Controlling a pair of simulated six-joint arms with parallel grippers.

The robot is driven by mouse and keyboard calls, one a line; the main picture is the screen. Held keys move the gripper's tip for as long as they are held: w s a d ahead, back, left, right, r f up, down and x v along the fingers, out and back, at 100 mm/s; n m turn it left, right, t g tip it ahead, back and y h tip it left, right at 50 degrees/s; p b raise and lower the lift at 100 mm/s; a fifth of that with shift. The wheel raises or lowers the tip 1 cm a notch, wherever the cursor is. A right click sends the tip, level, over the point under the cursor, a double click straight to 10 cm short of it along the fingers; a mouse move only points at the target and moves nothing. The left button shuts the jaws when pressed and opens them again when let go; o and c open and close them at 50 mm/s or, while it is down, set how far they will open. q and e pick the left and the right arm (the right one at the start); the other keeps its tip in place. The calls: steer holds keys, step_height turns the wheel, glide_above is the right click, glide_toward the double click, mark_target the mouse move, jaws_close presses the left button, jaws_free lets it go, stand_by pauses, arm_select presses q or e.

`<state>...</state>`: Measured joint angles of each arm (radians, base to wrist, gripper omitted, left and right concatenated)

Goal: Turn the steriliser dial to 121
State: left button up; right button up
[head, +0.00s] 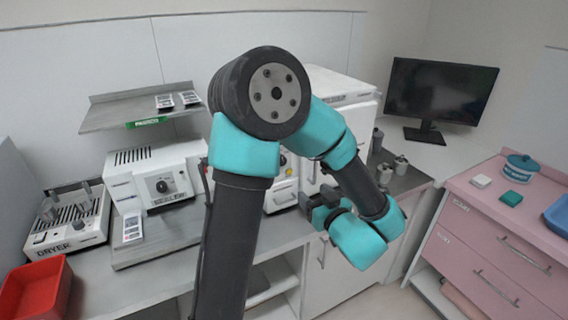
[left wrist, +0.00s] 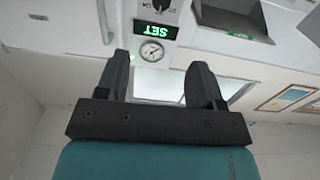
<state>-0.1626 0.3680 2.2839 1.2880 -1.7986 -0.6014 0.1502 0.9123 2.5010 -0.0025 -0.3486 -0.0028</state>
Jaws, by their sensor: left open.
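My left gripper (head: 318,203) hangs in front of the bench, right of centre in the head view. It also shows in the left wrist view (left wrist: 158,72), with its two dark fingers apart and nothing between them. The dial (left wrist: 160,5) shows at the top edge of the left wrist view, partly cut off, beyond the fingertips. A lit green SET display (left wrist: 156,30) and a round gauge (left wrist: 152,51) are beside it. In the head view the white steriliser (head: 346,86) is mostly hidden behind my left arm. The dial's setting cannot be read. My right gripper is out of view.
A sealer (head: 150,165) with its own black dial (head: 162,185) stands left of my arm, with a dryer (head: 70,225) and a red bin (head: 36,290) farther left. A shelf (head: 105,112) overhangs the bench. Metal canisters (head: 400,166) stand at right, near a pink cabinet (head: 480,205).

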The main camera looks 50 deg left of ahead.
arm_select(q)
steer(key=shift+a, duration=0.15)
steer(key=x, duration=1.7)
steer(key=shift+a+f, duration=0.1)
steer(key=shift+c, duration=0.2)
steer(key=c, duration=0.9)
steer(key=shift+o, duration=0.2)
steer(key=shift+n, duration=0.4)
steer(key=n, duration=0.9)
steer(key=shift+s, duration=0.15)
